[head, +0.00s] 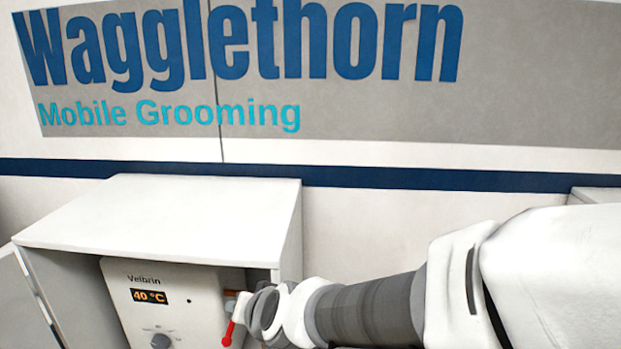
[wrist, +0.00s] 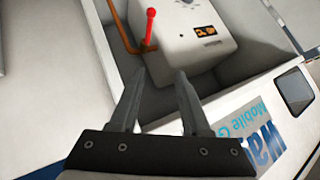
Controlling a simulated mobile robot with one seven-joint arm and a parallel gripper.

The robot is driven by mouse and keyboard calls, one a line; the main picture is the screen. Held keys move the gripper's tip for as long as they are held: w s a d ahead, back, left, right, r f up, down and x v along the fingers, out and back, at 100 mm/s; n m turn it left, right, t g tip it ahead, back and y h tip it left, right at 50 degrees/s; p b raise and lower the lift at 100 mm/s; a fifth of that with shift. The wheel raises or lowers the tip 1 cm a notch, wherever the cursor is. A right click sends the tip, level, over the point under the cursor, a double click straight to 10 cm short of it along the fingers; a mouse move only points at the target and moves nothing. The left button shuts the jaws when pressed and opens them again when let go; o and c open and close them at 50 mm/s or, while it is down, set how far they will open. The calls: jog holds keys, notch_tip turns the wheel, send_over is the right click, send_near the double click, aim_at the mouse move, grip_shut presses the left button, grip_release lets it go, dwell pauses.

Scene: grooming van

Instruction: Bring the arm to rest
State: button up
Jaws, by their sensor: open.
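My arm (head: 370,310) reaches in from the right in the head view, its end in front of the cabinet opening. My gripper (wrist: 160,74) is open and empty in the wrist view, its two fingers apart and pointing toward the cabinet's inside. In the head view the fingers cannot be made out. A red lever (wrist: 150,27) stands beyond the fingertips, apart from them, on a copper pipe (wrist: 121,32). The lever (head: 228,334) also shows just left of my arm's end in the head view.
A white heater (head: 178,291) marked Velbrin, reading 40 °C, sits inside the white cabinet (head: 170,215). The cabinet door (head: 32,295) is open at the left. The van wall (head: 400,235) rises behind. The cabinet walls are close around my gripper.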

jog(key=s+d+r+g+h, duration=0.1)
jog(key=s+d, duration=0.5)
jog(key=d, duration=0.6)
jog(key=s+d+r+g+h, duration=0.1)
jog(key=s+d+r+h, duration=0.2)
jog(key=s+d, duration=0.4)
jog(key=d+h, duration=0.1)
jog(key=d, duration=0.4)
jog(key=shift+s+d+r+n+g, duration=0.2)
jog(key=shift+d+r+n+g, duration=0.1)
jog(key=shift+r+g, duration=0.1)
jog(key=shift+a, duration=0.2)
